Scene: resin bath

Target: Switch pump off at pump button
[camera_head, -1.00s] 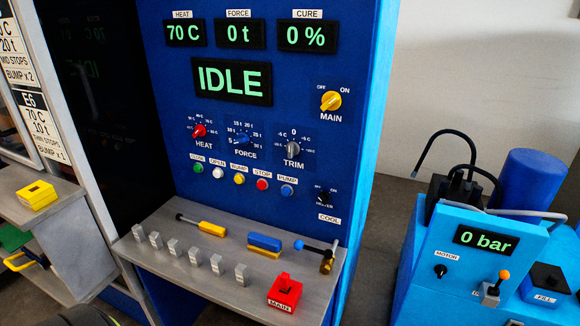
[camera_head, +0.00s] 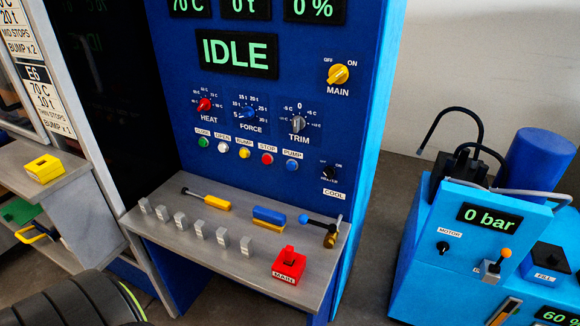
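The pump button is a small blue round button (camera_head: 291,165) under a PUMP label, at the right end of a row of coloured buttons on the blue press panel (camera_head: 225,110). Nothing touches it, and I cannot tell whether it is pressed in. The main display (camera_head: 238,54) reads IDLE. The yellow MAIN knob (camera_head: 338,74) is at the panel's upper right. A dark ribbed part at the bottom left is probably mine. Neither gripper shows in the view.
A grey shelf (camera_head: 190,252) juts out below the buttons, with several metal blocks, a yellow-handled tool (camera_head: 208,201), a blue-and-yellow brush-like block (camera_head: 268,216) and a red MAIN box (camera_head: 288,266). A blue hydraulic unit (camera_head: 425,270) showing 0 bar stands at right.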

